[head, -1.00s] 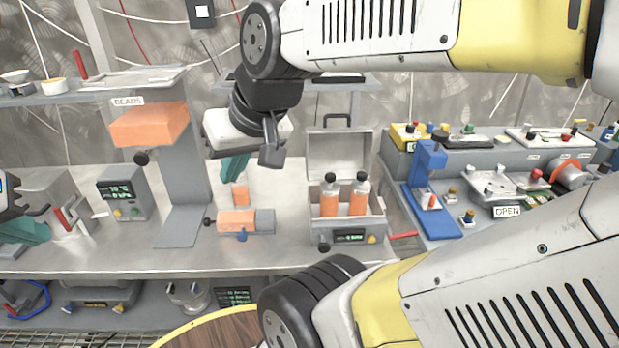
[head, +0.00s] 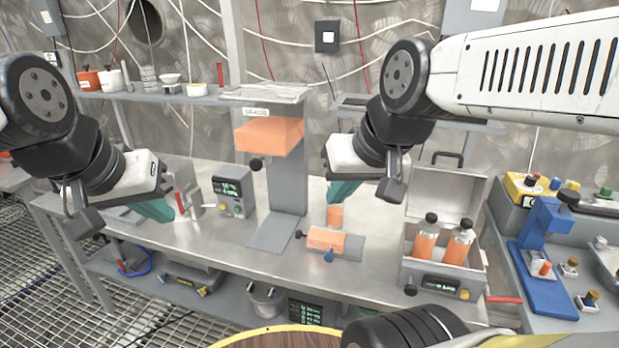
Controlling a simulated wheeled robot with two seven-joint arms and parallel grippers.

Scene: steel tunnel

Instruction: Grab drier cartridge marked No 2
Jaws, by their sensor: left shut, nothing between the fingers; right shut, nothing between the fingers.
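Two orange cartridges with black caps, the left one (head: 426,238) and the right one (head: 459,242), stand upright in an open grey case (head: 445,180) on the bench. I cannot read a No 2 mark on either. A small orange cylinder (head: 334,216) stands behind a grey fixture (head: 355,246) holding an orange block (head: 325,239). My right gripper (head: 341,192), with teal fingers, is shut and empty just above this cylinder, left of the case. My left gripper (head: 156,209) is shut and empty over the left end of the bench.
A blue press (head: 545,250) stands right of the case. A shelf with small pots runs behind. Bare bench lies in front of the display box.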

